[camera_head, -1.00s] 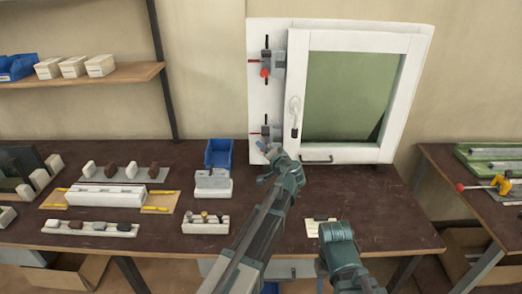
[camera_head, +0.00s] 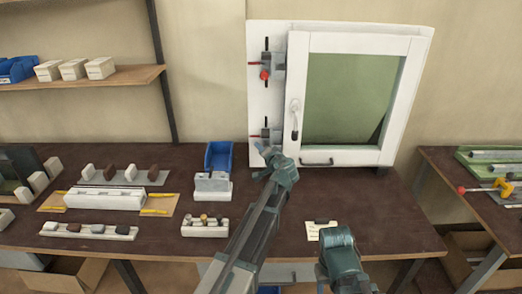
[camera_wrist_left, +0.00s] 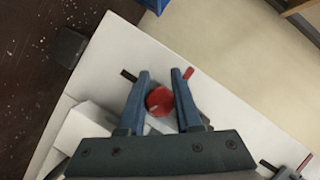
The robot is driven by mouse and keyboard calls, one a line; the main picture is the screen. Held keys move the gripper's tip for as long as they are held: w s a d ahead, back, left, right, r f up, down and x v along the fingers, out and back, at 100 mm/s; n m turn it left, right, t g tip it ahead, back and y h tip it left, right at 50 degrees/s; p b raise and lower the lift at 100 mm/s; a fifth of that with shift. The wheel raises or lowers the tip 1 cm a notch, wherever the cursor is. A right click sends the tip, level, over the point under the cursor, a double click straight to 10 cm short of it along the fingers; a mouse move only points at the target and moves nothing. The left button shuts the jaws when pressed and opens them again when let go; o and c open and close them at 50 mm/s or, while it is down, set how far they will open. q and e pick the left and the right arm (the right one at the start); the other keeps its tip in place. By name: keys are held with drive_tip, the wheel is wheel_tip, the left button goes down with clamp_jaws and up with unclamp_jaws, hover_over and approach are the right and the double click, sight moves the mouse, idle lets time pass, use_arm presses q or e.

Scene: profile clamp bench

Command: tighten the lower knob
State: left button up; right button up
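The lower clamp (camera_head: 265,134) sits on the white board left of the framed window, with a red bar sticking out to its left. Its red knob is hidden behind my left gripper (camera_head: 264,150) in the head view. The left wrist view shows the round red knob (camera_wrist_left: 159,102) between the blue fingers of my left gripper (camera_wrist_left: 161,76). The fingers lie close along both sides of the knob and look shut on it. My right arm shows at the bottom of the head view, but its gripper fingers do not show.
An upper clamp with a red knob (camera_head: 265,75) is higher on the board. The window frame (camera_head: 403,95) with a handle stands right of it. A blue bin (camera_head: 218,155) and several small blocks stand left on the dark bench (camera_head: 150,235). A paper note (camera_head: 314,232) lies near the front.

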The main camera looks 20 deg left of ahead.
use_arm(q)
clamp_jaws()
drive_tip(key=shift+r+m+t+y+b, duration=0.2)
drive_tip(key=shift+m+t+y+b, duration=0.4)
drive_tip(key=shift+m+b, duration=1.1)
drive_tip(key=shift+r+m+t+y+b, duration=0.2)
drive_tip(key=shift+m+t+y+b, duration=0.4)
drive_tip(key=shift+m+b, duration=1.05)
drive_tip(key=shift+r+m+t+y+b, duration=0.2)
drive_tip(key=shift+m+t+y+b, duration=0.5)
drive_tip(key=shift+m, duration=1.75)
drive_tip(key=shift+m+h+b, duration=0.3)
